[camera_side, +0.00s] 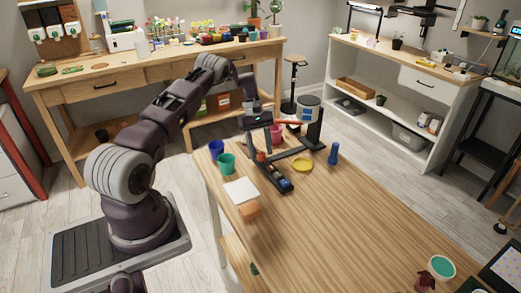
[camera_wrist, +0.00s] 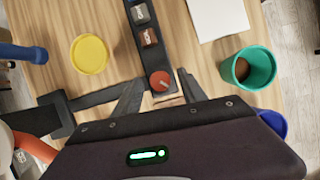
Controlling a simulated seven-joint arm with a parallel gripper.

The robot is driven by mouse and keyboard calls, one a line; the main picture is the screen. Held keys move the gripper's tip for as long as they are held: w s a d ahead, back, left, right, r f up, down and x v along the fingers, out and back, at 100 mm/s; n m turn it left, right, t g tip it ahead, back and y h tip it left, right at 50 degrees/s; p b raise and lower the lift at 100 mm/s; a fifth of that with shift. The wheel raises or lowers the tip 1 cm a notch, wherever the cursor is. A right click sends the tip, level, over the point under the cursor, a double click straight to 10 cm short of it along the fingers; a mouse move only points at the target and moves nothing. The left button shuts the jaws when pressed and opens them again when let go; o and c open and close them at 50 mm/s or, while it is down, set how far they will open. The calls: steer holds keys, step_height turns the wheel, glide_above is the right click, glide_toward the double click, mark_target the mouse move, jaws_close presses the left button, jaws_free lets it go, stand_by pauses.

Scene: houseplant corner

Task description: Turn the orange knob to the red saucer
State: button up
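The orange-red knob (camera_wrist: 160,82) sits at the end of a black bar (camera_wrist: 138,36) on the wooden table, with a mark across its top. In the side view the knob (camera_side: 260,155) is small, just under my gripper (camera_side: 258,142). In the wrist view my gripper (camera_wrist: 160,84) is open, with one finger on each side of the knob; I cannot tell whether either touches it. A yellow saucer (camera_wrist: 89,54) lies beside the bar, also seen in the side view (camera_side: 303,165). I cannot make out a red saucer in either view.
A teal cup (camera_wrist: 247,70) and a blue cup (camera_wrist: 273,122) stand close by my gripper. The table's (camera_side: 350,215) near middle is clear.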

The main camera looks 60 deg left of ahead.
steer(key=v, duration=0.7)
steer(key=w+d+r+m+t+y, duration=0.1)
steer(key=d+r+m, duration=0.1)
steer(key=d+r, duration=0.55)
steer(key=w+d+r+m+y, duration=0.15)
steer(key=d+r, duration=0.25)
steer(key=r, duration=0.7)
steer(key=s+d+r+m+t, duration=0.1)
steer(key=s+d+r+m, duration=0.3)
steer(key=s+d+r, duration=0.45)
steer(key=s+d+r+m+t+y, duration=0.25)
steer(key=s+d+m, duration=0.25)
steer(key=s+d, duration=0.45)
steer(key=s+d+f+m, duration=0.2)
steer(key=s, duration=0.4)
steer(key=s+d+f+m+t, duration=0.1)
steer(key=s+d+f+m, duration=0.1)
steer(key=s, duration=0.3)
steer(key=shift+s+d, duration=0.35)
steer(key=shift+d, duration=0.15)
